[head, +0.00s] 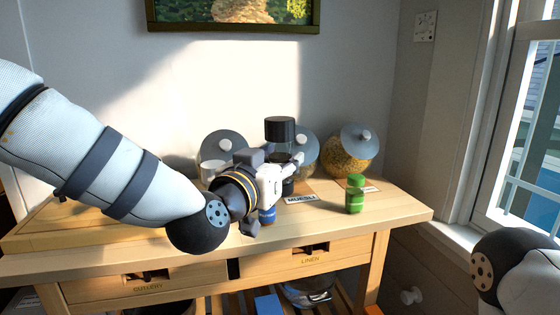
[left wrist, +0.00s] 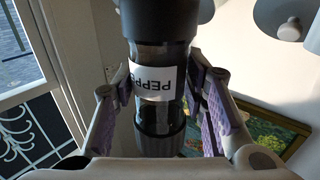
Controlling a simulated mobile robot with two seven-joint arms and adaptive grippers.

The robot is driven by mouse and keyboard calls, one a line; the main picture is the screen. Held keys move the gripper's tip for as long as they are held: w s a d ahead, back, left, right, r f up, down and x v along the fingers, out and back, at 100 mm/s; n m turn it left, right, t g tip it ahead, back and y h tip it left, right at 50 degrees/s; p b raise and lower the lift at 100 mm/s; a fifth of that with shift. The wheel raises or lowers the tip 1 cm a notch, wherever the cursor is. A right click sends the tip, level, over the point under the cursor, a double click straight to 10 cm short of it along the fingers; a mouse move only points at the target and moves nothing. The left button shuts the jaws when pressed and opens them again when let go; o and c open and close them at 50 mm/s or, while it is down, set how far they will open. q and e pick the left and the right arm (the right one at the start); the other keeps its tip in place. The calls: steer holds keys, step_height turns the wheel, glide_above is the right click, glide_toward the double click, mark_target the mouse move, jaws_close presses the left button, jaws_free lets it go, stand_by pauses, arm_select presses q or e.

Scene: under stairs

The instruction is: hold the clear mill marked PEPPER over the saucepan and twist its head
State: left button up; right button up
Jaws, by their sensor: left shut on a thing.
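The clear pepper mill (head: 280,131) stands upright in the head view, its wide black head on top and its lower body partly hidden by my left gripper (head: 290,170). In the left wrist view the mill's white PEPPER label (left wrist: 152,82) faces the camera, between a black end above and a dark ribbed end below. My left gripper (left wrist: 160,108) is shut on the mill's clear body, one purple-padded finger on each side.
The wooden sideboard (head: 400,205) holds lidded glass jars (head: 345,160), a green jar (head: 355,196) and a blue jar (head: 267,216) below my gripper. A MUESLI card (head: 301,198) lies near the mill. A window (head: 525,130) is at the right. The sideboard's front right is clear.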

mark_target(274, 134)
arm_select(q)
steer(key=shift+r, duration=0.1)
jaws_close()
steer(key=shift+s+r, duration=0.1)
steer(key=shift+r, duration=2.4)
